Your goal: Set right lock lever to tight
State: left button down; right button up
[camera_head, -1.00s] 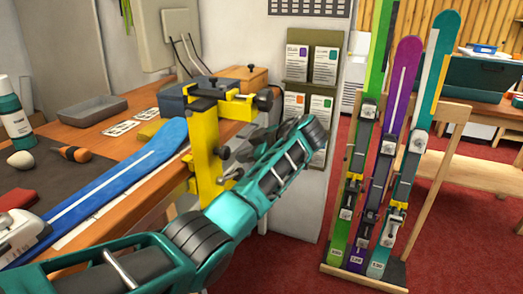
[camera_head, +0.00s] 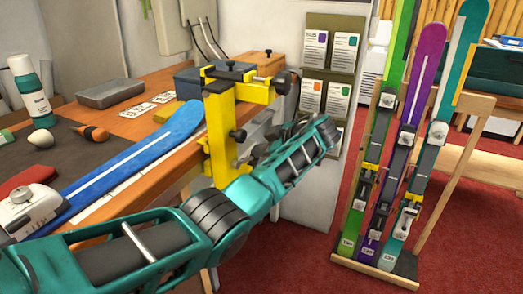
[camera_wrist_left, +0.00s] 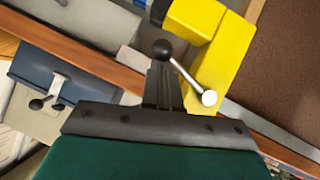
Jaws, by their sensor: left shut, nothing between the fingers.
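A yellow vise (camera_head: 221,130) is fixed at the bench's edge, at the far end of the blue ski (camera_head: 130,160). In the left wrist view the yellow vise (camera_wrist_left: 215,60) carries a silver lever (camera_wrist_left: 186,74) with a dark ball knob (camera_wrist_left: 163,48) and a pale round pivot end. The lever slants up and left from the pivot. My left gripper (camera_wrist_left: 163,80) is shut and empty, its fingertips close by the knob; I cannot tell if they touch. In the head view the left gripper (camera_head: 262,151) is partly hidden by my arm, beside the vise. My right gripper is not in view.
A ski rack (camera_head: 372,268) with several upright skis stands on the right. A bottle (camera_head: 33,92), a grey tray (camera_head: 110,93) and a white device (camera_head: 32,210) are on the bench. A card holder (camera_head: 330,60) hangs behind the vise. Red floor is free between bench and rack.

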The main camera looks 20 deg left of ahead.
pick_arm(q)
jog(key=shift+f, duration=0.15)
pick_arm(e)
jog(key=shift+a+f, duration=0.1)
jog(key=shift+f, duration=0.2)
pick_arm(q)
jog(key=shift+f, duration=0.1)
jog(key=s+f+g+b, duration=0.1)
jog(key=s+f+b, duration=0.2)
jog(key=f+b, duration=0.3)
jog(key=shift+s+a+f+m, duration=0.15)
jog(key=shift+s+f+m, duration=0.25)
jog(key=shift+f, duration=0.2)
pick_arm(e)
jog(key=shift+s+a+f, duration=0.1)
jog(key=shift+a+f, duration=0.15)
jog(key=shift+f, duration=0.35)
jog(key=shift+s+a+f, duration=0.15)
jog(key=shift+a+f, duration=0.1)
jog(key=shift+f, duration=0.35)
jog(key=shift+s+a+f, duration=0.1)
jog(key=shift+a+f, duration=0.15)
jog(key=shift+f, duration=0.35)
